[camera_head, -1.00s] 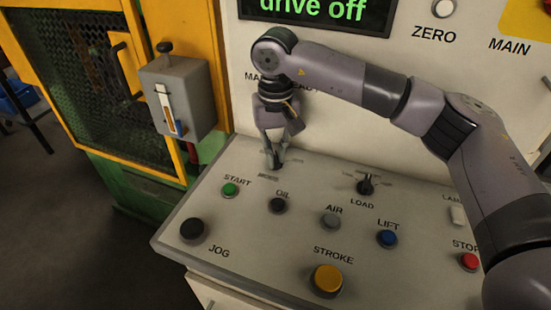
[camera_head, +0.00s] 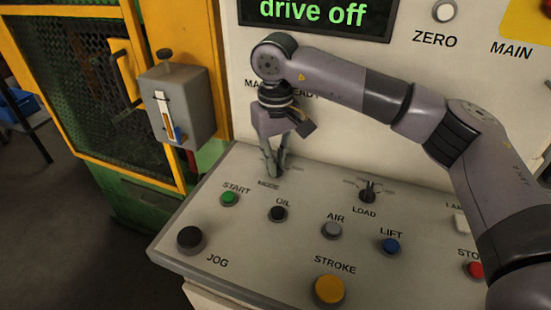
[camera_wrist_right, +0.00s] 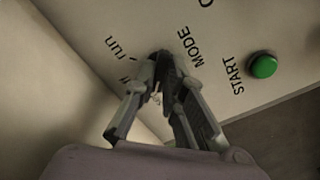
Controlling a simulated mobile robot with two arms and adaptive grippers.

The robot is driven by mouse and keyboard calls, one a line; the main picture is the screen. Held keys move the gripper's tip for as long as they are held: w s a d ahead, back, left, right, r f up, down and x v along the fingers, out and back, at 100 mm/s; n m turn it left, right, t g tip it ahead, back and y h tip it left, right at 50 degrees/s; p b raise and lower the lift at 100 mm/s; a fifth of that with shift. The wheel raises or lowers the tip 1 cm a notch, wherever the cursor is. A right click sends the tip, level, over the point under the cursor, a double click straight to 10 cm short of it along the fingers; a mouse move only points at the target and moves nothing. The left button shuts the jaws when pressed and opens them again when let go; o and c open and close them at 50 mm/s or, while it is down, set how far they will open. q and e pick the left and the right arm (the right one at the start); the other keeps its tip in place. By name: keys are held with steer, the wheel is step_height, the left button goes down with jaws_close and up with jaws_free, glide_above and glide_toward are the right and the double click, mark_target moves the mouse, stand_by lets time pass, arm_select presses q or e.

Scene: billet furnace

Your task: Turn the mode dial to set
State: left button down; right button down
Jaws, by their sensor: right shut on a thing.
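The mode dial (camera_wrist_right: 160,68) is a small dark knob on the sloping panel, by the printed word MODE. In the right wrist view it sits between my fingertips, and they cover much of it. The word "run" shows beside it; which mark its pointer faces cannot be told. My right gripper (camera_head: 273,170) points down at the panel's back left and is shut on the dial. In the head view its fingers hide the dial. My left gripper is not in view.
On the panel (camera_head: 300,215) are the green START button (camera_head: 229,198), OIL button (camera_head: 278,213), black JOG button (camera_head: 191,239), yellow STROKE button (camera_head: 329,289) and LOAD dial (camera_head: 368,190). A display (camera_head: 315,12) reads "drive off". A grey lever box (camera_head: 180,105) stands left of my gripper.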

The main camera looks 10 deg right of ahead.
steer(key=c, duration=1.7)
jaws_free()
steer(key=shift+o, duration=0.2)
step_height(320, 180, up, 12)
